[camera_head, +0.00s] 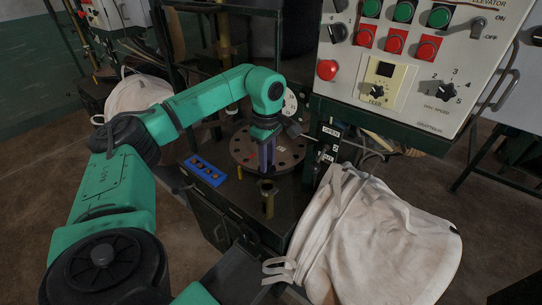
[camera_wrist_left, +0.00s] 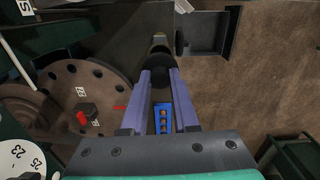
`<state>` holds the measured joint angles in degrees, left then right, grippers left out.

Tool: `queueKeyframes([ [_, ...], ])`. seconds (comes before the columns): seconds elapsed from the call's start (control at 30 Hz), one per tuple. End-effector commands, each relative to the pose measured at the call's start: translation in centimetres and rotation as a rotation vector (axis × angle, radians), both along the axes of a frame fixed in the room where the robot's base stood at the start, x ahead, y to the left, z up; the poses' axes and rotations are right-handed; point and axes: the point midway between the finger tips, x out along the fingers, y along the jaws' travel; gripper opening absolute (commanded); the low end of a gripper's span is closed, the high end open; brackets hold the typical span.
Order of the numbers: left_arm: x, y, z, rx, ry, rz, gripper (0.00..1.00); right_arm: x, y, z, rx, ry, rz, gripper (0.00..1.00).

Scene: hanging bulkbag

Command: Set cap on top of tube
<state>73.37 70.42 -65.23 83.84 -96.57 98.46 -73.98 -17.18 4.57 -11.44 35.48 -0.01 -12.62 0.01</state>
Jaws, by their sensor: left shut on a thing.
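My left gripper (camera_head: 267,165) points down over the dark stand and is shut on a dark cap. In the left wrist view the cap (camera_wrist_left: 163,74) sits between the purple fingertips. The brass-coloured tube (camera_head: 268,200) stands upright just below and in front of the fingertips in the head view. In the left wrist view the tube (camera_wrist_left: 159,41) shows just beyond the cap, partly hidden by it. Whether cap and tube touch is hard to tell; they look apart in the head view. My right gripper is not in view.
A blue tray (camera_head: 205,170) with small round pieces lies left of the tube. A round, drilled flange plate (camera_head: 243,150) is behind the gripper. A control panel (camera_head: 420,60) stands at the back right. A large white bag (camera_head: 385,240) fills the front right.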

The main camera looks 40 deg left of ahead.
Motion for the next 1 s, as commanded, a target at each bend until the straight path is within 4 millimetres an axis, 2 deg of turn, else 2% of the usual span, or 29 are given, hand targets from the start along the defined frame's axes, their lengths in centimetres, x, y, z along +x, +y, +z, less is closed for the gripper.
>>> queueKeyframes([
  [0.43, 0.0, 0.0, -3.9, 0.0, 0.0, 0.0, 0.0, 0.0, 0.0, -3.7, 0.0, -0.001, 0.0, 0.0],
  [0.7, 0.0, 0.0, -5.4, 0.0, 0.0, -0.001, 0.0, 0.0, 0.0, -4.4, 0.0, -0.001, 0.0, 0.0],
  [1.0, 0.0, 0.0, -5.4, 0.0, 0.0, -0.001, 0.0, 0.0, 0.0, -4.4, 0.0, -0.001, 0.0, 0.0],
])
